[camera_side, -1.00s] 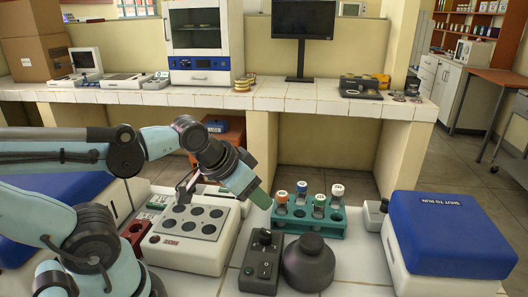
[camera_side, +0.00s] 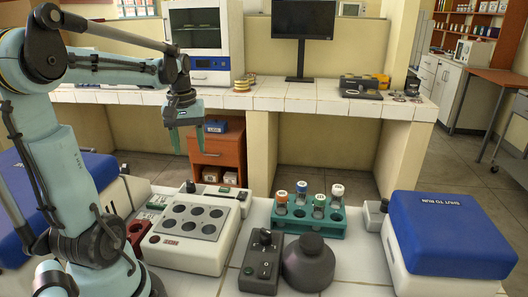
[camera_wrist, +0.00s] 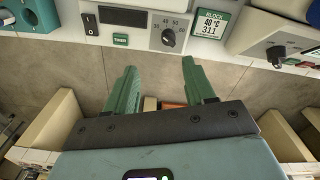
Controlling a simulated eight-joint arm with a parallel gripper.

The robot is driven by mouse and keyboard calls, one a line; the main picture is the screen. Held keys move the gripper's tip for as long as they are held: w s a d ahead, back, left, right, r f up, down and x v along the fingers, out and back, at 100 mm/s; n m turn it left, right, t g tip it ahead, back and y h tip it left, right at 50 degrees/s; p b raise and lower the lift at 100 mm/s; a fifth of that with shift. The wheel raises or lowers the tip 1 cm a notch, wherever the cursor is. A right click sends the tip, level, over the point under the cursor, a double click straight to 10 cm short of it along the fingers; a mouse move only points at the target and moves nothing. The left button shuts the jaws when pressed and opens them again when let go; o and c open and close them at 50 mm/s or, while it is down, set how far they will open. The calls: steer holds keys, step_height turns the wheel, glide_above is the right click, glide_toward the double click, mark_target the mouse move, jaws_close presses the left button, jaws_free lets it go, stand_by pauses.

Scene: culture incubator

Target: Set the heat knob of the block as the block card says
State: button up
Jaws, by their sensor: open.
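The heat block (camera_side: 172,248) is a pale unit with dark round wells in its grey top. Its dark heat knob (camera_wrist: 168,38) sits on a pale panel beside a printed number scale; the knob also shows at the block's back in the side view (camera_side: 190,187). The pointer's exact setting is too small to read. The green-edged block card (camera_wrist: 210,23) lies beside the knob and appears to read "BLOCK", 40 and 311, with other marks unclear. My gripper (camera_wrist: 159,68) is open and empty. In the side view my gripper (camera_side: 188,147) points down, raised behind and above the block, apart from the knob.
A power switch (camera_wrist: 90,23), a dark display (camera_wrist: 123,15) and a green timer label (camera_wrist: 120,40) sit beside the knob. Another unit's knob (camera_wrist: 277,55) is at right. A teal tube rack (camera_side: 330,226) and blue-lidded machine (camera_side: 450,235) stand right. Air around my gripper is clear.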

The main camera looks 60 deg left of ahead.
mark_target(190, 181)
steer(key=shift+n, duration=0.4)
steer(key=f, duration=0.4)
steer(key=a+f, duration=0.1)
steer(key=f, duration=0.3)
steer(key=s+f, duration=0.1)
steer(key=f, duration=0.3)
steer(key=shift+a+f, duration=0.1)
steer(key=shift+a, duration=0.1)
jaws_close()
